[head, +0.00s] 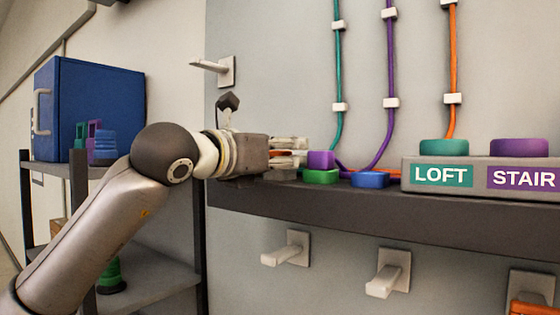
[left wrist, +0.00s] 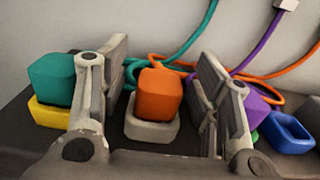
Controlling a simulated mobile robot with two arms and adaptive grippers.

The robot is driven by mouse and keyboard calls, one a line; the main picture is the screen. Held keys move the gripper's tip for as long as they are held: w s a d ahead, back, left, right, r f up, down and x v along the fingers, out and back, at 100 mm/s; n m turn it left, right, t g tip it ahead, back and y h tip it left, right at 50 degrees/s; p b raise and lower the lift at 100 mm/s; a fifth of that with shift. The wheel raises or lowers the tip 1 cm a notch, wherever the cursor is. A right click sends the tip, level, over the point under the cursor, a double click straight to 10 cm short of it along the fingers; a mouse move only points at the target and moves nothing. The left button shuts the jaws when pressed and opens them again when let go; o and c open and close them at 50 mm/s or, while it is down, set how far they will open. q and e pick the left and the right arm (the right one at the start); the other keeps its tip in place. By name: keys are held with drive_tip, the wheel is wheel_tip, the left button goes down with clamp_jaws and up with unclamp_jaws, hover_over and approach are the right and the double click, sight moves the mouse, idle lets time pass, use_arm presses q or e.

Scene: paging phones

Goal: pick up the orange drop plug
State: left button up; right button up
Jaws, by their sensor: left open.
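The orange drop plug (left wrist: 158,93) stands upright in a pale grey holder (left wrist: 152,131) on the dark shelf, in the left wrist view. Its orange cable runs off behind it. My left gripper (left wrist: 163,66) is open, with one finger on each side of the plug and a visible gap on both sides. In the head view my left gripper (head: 303,158) reaches right, low over the shelf. There the plug is mostly hidden by the fingers; only a little orange shows between them. My right gripper is not in view.
A teal plug (left wrist: 50,80) sits in a yellow holder (left wrist: 48,112), left of the gripper. A purple plug (head: 320,159) sits in a green holder (head: 321,177), to its right. An empty-looking blue holder (left wrist: 288,132) is further right. The LOFT and STAIR block (head: 475,173) stands beyond.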

use_arm(q)
drive_tip(key=c, duration=1.1)
drive_tip(key=shift+r, duration=0.1)
drive_tip(key=shift+r, duration=0.45)
wheel_tip(320, 180, up, 17)
drive_tip(key=shift+p, duration=0.35)
drive_tip(key=shift+s, duration=0.1)
